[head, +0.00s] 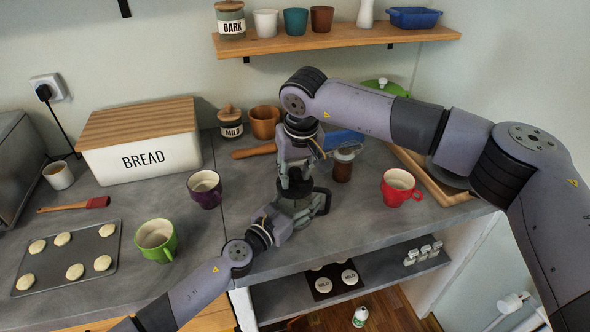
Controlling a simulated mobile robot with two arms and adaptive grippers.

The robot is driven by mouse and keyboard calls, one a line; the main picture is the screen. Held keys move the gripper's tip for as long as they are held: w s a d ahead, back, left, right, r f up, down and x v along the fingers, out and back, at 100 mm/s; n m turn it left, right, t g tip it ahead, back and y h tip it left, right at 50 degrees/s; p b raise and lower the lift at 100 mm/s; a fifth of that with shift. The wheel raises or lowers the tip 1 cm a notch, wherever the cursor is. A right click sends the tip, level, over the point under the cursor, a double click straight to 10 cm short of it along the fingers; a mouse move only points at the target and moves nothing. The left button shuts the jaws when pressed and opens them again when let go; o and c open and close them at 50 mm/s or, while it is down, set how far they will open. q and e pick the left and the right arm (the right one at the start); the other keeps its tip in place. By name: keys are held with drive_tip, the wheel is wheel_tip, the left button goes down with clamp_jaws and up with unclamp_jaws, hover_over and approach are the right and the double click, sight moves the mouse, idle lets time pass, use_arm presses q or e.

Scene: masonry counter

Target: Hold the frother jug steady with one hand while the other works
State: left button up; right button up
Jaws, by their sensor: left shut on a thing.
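The frother jug stands on the grey counter in the middle of the head view, mostly hidden by my two grippers. Its dark handle (323,202) shows on the right side. My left gripper (291,213) reaches in from the lower left and is shut on the jug, low on its side. My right gripper (295,182) points down from above, right over the top of the jug. Its fingers overlap the jug's dark top, so I cannot tell whether they are open or shut, or whether they touch it.
A red mug (400,189) and a brown-filled jar (343,166) stand to the right. A purple mug (205,188) and a green mug (156,240) stand left, near a baking tray (113,268). A bread box (143,158) stands behind. The counter's front edge is close.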

drive_tip(key=shift+o, duration=0.9)
drive_tip(key=shift+r, duration=0.15)
drive_tip(key=shift+w+a+v, duration=0.1)
drive_tip(key=shift+w+v, duration=0.15)
drive_tip(key=shift+v, duration=0.85)
drive_tip(key=shift+w+a+v, duration=0.1)
drive_tip(key=shift+w+v, duration=0.15)
drive_tip(key=shift+v, duration=0.9)
drive_tip(key=shift+w+a+v, duration=0.1)
drive_tip(key=shift+w+v, duration=0.15)
drive_tip(key=shift+v, duration=0.85)
drive_tip(key=shift+r, duration=0.2)
use_arm(q)
drive_tip(key=o, duration=1.6)
drive_tip(key=shift+c, duration=0.2)
drive_tip(key=v, duration=1.2)
